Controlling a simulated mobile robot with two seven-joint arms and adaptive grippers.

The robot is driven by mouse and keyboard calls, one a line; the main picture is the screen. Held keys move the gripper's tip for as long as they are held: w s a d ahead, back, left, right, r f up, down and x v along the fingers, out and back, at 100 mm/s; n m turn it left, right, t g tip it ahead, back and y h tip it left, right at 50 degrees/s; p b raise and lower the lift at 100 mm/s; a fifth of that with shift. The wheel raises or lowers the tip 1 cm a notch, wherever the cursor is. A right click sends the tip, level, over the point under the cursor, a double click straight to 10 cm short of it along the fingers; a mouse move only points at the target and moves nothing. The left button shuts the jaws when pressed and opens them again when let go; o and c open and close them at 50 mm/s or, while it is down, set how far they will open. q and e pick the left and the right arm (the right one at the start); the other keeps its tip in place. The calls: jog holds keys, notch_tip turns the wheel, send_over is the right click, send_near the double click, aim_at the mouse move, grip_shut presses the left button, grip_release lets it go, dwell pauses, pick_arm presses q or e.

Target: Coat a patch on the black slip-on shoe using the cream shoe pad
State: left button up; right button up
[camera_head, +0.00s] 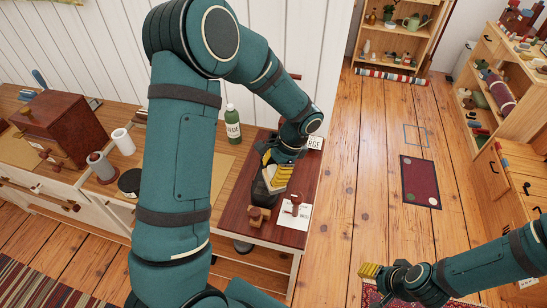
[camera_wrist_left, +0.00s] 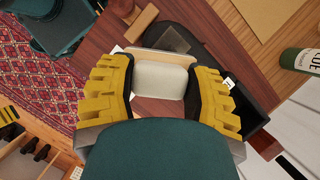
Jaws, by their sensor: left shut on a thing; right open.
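My left gripper (camera_head: 279,178) is shut on the cream shoe pad (camera_wrist_left: 160,80), with a yellow finger on either side of it in the left wrist view (camera_wrist_left: 164,95). The pad has a pale wooden edge. The black slip-on shoe (camera_head: 260,194) lies on the dark red-brown tabletop under this gripper, which partly hides it. In the left wrist view the shoe (camera_wrist_left: 203,48) shows behind and beside the pad, with a greyish patch (camera_wrist_left: 172,38) near the pad's edge. I cannot tell whether pad and shoe touch. My right gripper (camera_head: 370,271) is open and empty, above the floor at lower right.
A small wooden object (camera_head: 258,217) and a white printed card (camera_head: 293,215) lie at the table's near end. A green bottle (camera_head: 233,122) stands on the bench behind. A white cup (camera_head: 123,141) and a red-brown box (camera_head: 62,129) are further left.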

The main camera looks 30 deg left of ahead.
pick_arm(q)
jog(key=shift+d+r+p, duration=0.15)
jog(key=shift+r+p, duration=0.4)
jog(key=shift+r, duration=0.4)
jog(key=shift+r+p, duration=0.65)
jog(key=shift+r, duration=0.3)
